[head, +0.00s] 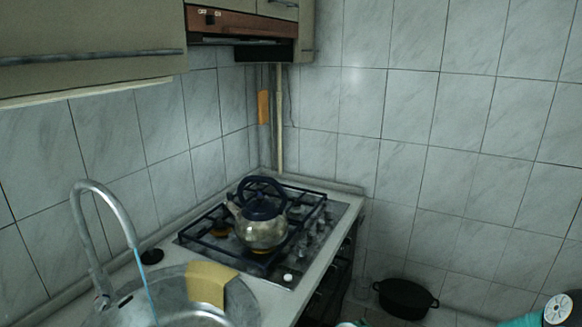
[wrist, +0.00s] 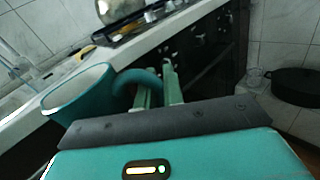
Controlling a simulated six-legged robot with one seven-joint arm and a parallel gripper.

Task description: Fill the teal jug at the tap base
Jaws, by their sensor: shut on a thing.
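The teal jug (wrist: 72,106) shows in the wrist view at the left, with a pale inside and a curved handle (wrist: 136,76) on its right. It looks tilted in this view. My gripper (wrist: 156,88) is shut on the handle. The jug is not clearly visible in the head view. In the head view, the curved metal tap (head: 88,232) stands at the left by the round sink (head: 172,283). A thin blue stream (head: 147,290) hangs from its spout.
A yellow cloth or sponge (head: 207,282) lies over the sink's rim. A metal kettle (head: 262,230) stands on the gas hob (head: 190,240) behind. A dark pot (head: 405,298) is on the floor at the right. Cabinets (head: 85,50) hang above the counter at the left.

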